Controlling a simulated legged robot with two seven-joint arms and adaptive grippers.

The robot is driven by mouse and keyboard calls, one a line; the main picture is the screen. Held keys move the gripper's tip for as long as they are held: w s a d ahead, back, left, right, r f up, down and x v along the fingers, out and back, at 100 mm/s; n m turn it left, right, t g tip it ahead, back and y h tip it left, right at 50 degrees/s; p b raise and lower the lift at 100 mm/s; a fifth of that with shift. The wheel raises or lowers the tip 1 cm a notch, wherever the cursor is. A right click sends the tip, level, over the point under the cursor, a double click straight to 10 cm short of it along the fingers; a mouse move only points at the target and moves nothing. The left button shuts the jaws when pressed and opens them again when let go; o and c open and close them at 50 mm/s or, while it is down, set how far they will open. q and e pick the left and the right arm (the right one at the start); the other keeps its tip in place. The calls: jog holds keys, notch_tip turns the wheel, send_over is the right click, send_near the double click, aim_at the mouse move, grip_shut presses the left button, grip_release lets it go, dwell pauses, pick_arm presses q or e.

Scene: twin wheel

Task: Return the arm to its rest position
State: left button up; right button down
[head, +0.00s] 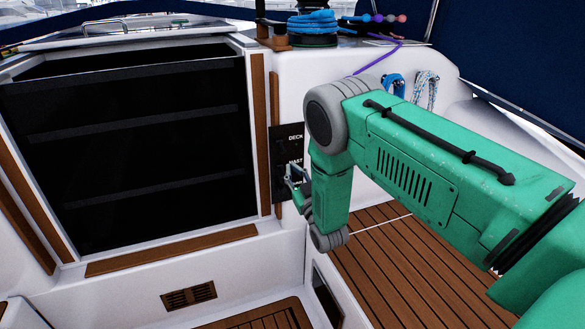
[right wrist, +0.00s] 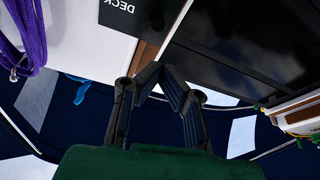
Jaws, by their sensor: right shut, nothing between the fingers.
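My right arm (head: 425,155) is green with grey joints and comes in from the right in the head view. It bends down at the elbow. Its gripper (head: 297,180) is small in this view, in front of the dark labelled panel (head: 287,142). In the right wrist view the gripper's black fingers (right wrist: 157,82) meet at their tips with nothing between them. The panel also shows in the right wrist view (right wrist: 122,14), with the word DECK upside down. My left gripper is in neither view.
A dark companionway hatch (head: 130,140) with wooden trim fills the left. A winch with blue rope (head: 313,28) stands on the white coaming. Coiled lines (head: 426,90) hang behind my arm. A slatted wooden seat (head: 375,270) lies below it. A purple rope (right wrist: 30,40) hangs at left.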

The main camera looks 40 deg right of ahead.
jog(key=s+a+f+g+y, duration=0.1)
jog(key=s+a+f+g, duration=0.15)
jog(key=s+f, duration=0.25)
jog(key=s+a+f+g+p, duration=0.1)
jog(key=s+a+f+g, duration=0.1)
jog(key=s+f+g, duration=0.25)
jog(key=s+a+f+g+y, duration=0.1)
jog(key=s+a+f+g, duration=0.1)
jog(key=s+f+g, duration=0.3)
jog(key=s+a+f+g, duration=0.1)
jog(key=s+a+g, duration=0.1)
jog(key=s, duration=0.7)
jog(key=s+a+f+g+y, duration=0.1)
jog(key=s+a+g, duration=0.1)
jog(key=s, duration=0.8)
jog(key=s+a+f+g, duration=0.2)
jog(key=s+a+g, duration=0.1)
jog(key=s, duration=0.6)
jog(key=shift+s+g+p, duration=0.25)
jog(key=shift+g+p, duration=0.15)
jog(key=shift+g, duration=0.4)
jog(key=shift+w+f, duration=0.1)
